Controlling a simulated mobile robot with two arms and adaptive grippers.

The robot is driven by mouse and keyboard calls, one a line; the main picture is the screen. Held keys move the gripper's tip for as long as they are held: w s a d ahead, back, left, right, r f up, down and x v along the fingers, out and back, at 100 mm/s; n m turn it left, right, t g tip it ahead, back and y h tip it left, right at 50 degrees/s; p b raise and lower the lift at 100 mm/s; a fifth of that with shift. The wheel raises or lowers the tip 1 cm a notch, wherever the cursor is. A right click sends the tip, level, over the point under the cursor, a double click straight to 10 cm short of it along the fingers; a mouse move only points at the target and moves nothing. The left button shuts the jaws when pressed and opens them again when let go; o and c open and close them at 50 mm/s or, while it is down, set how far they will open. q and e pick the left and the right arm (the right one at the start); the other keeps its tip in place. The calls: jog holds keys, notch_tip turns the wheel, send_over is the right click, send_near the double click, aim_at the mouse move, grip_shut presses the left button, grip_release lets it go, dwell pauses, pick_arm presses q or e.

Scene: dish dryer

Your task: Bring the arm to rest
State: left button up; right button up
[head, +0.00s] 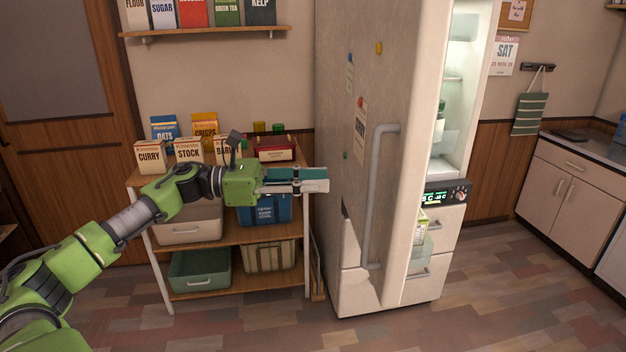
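My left arm, green with grey joints, reaches in from the lower left. Its gripper (318,180) points right, in front of the shelf rack and just left of the fridge door in the picture. The fingers lie close together in this view, and I cannot tell whether they are open or shut. No object shows in them. My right gripper is not in view.
The fridge door (350,100) stands open with a long grey handle (372,200); the lit interior (458,95) shows behind it. A shelf rack (207,246) with boxes and bins stands left. A counter (570,185) is far right. Floor (500,290) at right is clear.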

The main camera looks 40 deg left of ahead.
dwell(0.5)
pick_arm(q)
jog(key=w+a+f+n+t+y, duration=0.25)
jog(key=a+f+n+y, duration=0.35)
jog(key=f+n, duration=0.4)
jog(key=w+a+f+n+t+y, duration=0.1)
jog(key=a+f+n+t+y, duration=0.2)
jog(key=a+f+n, duration=0.75)
jog(key=s+d+f+n+g+y, duration=0.1)
jog(key=s+f+n+g+y, duration=0.3)
jog(key=f, duration=1.2)
jog(key=s+d+f+n+y, duration=0.15)
jog(key=s+f+n, duration=0.45)
jog(key=f, duration=1)
jog(key=s+d+f+n+g, duration=0.35)
jog(key=s+d+f, duration=0.25)
jog(key=s+f, duration=0.45)
jog(key=s+d+f+n+g, duration=0.3)
jog(key=s+d+f+n, duration=0.25)
jog(key=s+f, duration=0.45)
jog(key=s+d+f+n+g, duration=0.2)
jog(key=s+d+f, duration=0.3)
jog(key=s+d, duration=0.4)
jog(key=s+d+f+n+g, duration=0.2)
jog(key=s+d+f, duration=0.3)
jog(key=s+d, duration=0.4)
jog(key=shift+s+d+g+h, duration=0.25)
jog(key=shift+s+g+h, duration=0.2)
jog(key=shift+g, duration=0.45)
